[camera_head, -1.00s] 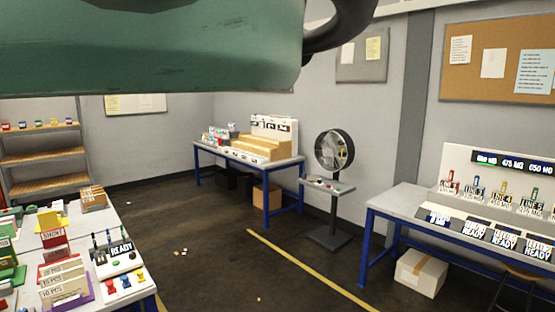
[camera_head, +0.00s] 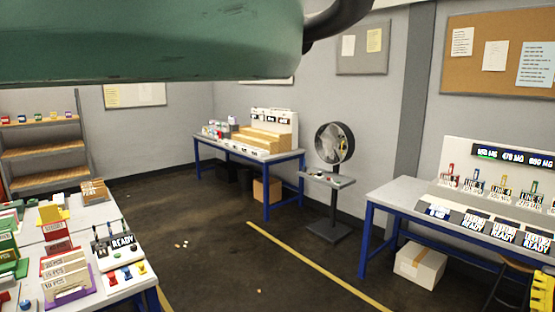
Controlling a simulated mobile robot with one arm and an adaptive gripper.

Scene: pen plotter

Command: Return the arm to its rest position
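A large green arm link of mine (camera_head: 150,40) fills the top left of the head view, with a dark cable or hose (camera_head: 338,22) at its right end. My gripper is not clearly in view, so its fingers and anything in them cannot be seen. A small yellow and black part (camera_head: 541,292) shows at the bottom right edge; I cannot tell what it is.
A table with card racks and a READY panel (camera_head: 118,248) is at the lower left. A line-control bench (camera_head: 400,194) stands at right, with a carton (camera_head: 420,264) below. A pedestal fan (camera_head: 334,146) and a back bench (camera_head: 283,160) stand beyond open floor (camera_head: 215,265).

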